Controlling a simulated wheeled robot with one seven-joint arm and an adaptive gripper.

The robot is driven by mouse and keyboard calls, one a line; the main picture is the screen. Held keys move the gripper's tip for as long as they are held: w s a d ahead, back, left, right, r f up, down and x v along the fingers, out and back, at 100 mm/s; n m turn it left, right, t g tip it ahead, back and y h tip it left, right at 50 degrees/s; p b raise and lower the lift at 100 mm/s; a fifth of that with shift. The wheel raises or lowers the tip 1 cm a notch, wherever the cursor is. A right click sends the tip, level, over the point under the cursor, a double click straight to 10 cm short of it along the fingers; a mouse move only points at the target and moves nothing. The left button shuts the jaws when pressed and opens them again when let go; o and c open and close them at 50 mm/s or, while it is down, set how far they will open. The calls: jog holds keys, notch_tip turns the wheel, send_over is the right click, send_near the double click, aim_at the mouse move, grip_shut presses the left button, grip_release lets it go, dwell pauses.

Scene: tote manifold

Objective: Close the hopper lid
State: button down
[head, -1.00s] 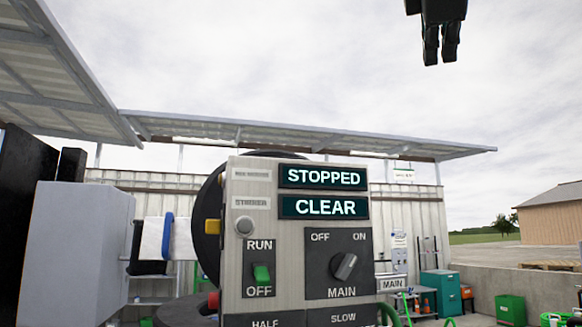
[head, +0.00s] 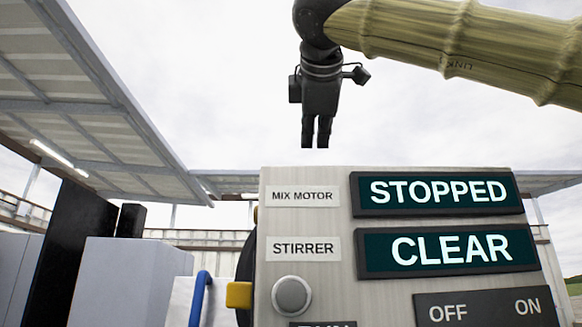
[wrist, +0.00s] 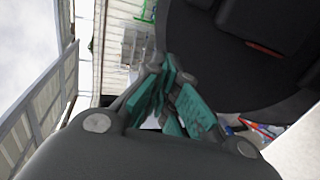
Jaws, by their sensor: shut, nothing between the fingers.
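My gripper (head: 317,142) hangs fingers-down in the head view, above and behind the control panel (head: 290,250). Its two fingers are together and hold nothing. In the wrist view its teal-padded fingers (wrist: 175,100) point toward a large dark round thing (wrist: 235,65) with raised parts, which looks like the hopper lid or drum; I cannot tell which, nor whether they touch. In the head view only a dark sliver (head: 244,270) shows behind the panel's left edge, beside a yellow block (head: 238,295). The rest of the hopper is hidden by the panel.
The panel's screens read STOPPED (head: 438,192) and CLEAR (head: 449,249). A grey box (head: 130,285) and a tall black slab (head: 75,245) stand at left, near a blue handle-like bar (head: 199,300). A roof (head: 105,110) overhangs the left. Open sky surrounds my gripper.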

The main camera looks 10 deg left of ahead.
jog(key=a+p+x, duration=0.1)
jog(key=p+x, duration=0.4)
jog(key=x, duration=0.7)
jog(key=shift+w+p, duration=0.2)
jog(key=shift+p, duration=0.1)
jog(key=shift+w, duration=0.1)
jog(key=shift+w, duration=0.1)
